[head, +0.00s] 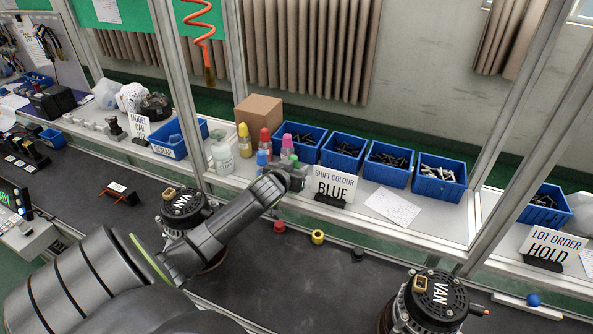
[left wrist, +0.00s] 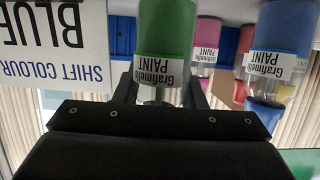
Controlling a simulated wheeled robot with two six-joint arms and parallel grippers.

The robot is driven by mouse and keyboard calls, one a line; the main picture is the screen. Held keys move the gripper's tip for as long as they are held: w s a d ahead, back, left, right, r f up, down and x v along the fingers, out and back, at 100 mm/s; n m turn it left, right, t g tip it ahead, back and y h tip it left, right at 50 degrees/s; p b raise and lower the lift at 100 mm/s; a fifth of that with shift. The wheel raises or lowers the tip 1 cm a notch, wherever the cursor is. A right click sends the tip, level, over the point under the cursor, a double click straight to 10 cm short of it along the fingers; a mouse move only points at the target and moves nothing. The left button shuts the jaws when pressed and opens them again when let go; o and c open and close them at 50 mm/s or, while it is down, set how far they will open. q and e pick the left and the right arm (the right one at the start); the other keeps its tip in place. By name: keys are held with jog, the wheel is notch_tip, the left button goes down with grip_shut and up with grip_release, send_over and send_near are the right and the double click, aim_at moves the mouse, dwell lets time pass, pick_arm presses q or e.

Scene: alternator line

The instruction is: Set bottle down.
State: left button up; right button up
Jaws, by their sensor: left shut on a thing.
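A green paint bottle (left wrist: 166,30) labelled Grafinello Paint is between the fingers of my left gripper (left wrist: 160,92), which is shut on it. The left wrist view is upside down. In the head view the green bottle (head: 287,142) shows above my left gripper (head: 294,178), at the row of paint bottles on the shelf. My gripper hides its lower part, so I cannot tell whether its base touches the shelf. A blue bottle (head: 262,160) stands close to its left; it also shows in the left wrist view (left wrist: 283,45). My right gripper is not in view.
Red (head: 265,141) and yellow (head: 244,141) bottles stand nearby. The "SHIFT COLOUR BLUE" sign (head: 333,187) is close to the right of my gripper. Blue bins (head: 389,175) line the shelf behind. Alternators (head: 435,300) and small coloured caps (head: 318,237) are on the dark belt.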

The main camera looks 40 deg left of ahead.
pick_arm(q)
jog(key=shift+f, duration=0.5)
jog(key=shift+f, duration=0.1)
jog(key=o, duration=1)
jog(key=shift+s, duration=0.1)
jog(key=v, duration=1.2)
jog(key=shift+b, duration=0.4)
